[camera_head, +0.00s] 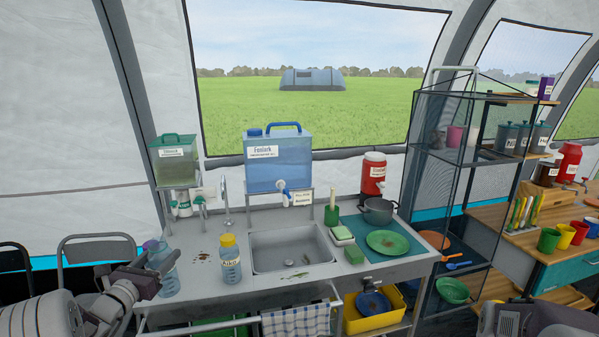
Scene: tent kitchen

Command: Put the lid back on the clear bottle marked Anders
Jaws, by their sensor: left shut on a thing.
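A clear bluish bottle (169,286) stands at the left end of the counter. Its label is not visible, so I cannot read a name on it. A small purple lid (150,244) shows at its top end; I cannot tell whether it sits on the neck. My left gripper (163,263) comes in from the left and is shut at the bottle's upper part, hiding some of it. Another clear bottle (231,270) with a yellow lid is marked Aiko and stands to the right. Part of my right arm shows at the bottom right; its fingertips are not visible.
The sink (290,250) lies right of the Aiko bottle. A blue water container (278,170) stands on a rack behind it, and a green one (174,165) at the left. A green plate (388,243) and grey pot (378,211) are on the right. Some counter behind the bottles is clear.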

